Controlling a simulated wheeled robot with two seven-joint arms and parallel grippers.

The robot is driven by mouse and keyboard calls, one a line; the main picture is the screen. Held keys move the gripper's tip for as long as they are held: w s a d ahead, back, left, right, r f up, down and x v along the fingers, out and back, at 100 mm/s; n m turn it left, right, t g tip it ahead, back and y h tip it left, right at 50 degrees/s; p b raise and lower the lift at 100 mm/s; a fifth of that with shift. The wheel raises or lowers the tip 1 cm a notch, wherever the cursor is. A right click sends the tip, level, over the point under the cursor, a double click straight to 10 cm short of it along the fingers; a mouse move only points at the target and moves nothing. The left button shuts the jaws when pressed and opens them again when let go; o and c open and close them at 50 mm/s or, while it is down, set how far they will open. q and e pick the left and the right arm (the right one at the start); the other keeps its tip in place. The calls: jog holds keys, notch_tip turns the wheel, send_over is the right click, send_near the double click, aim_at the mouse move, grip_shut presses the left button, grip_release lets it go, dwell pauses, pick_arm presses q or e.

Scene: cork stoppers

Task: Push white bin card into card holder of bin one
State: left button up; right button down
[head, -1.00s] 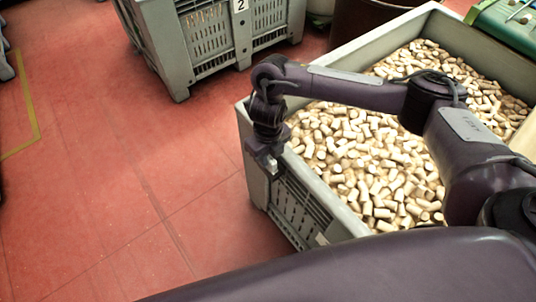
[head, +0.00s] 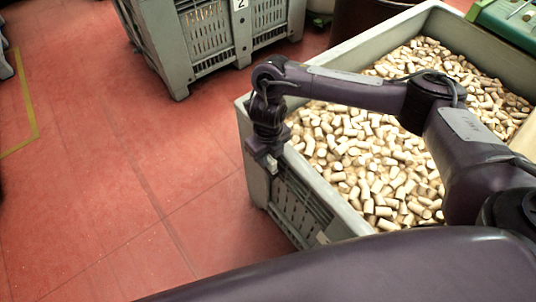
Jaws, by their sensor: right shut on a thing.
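The near grey bin (head: 355,49), full of cork stoppers, stands at the right; I take it for bin one, though no number shows on it. My right gripper (head: 268,163) points down just outside its left corner, beside the slatted side wall. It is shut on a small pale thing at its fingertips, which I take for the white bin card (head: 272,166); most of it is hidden. A small pale patch (head: 322,238) shows lower on the slatted side; I cannot tell whether it is the card holder. My left gripper is not in view.
Another grey bin (head: 180,62) with a white card (head: 240,5) marked 2 stands at the back. A green object (head: 508,22) is at the top right. The red floor (head: 110,170) on the left is clear, with a yellow line.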

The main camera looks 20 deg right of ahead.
jog(key=shift+f, duration=0.15)
jog(key=c, duration=1.3)
grip_release()
jog(key=shift+o, duration=0.2)
jog(key=shift+r+p, duration=1.05)
jog(key=shift+r, duration=2.9)
jog(key=shift+f, duration=0.1)
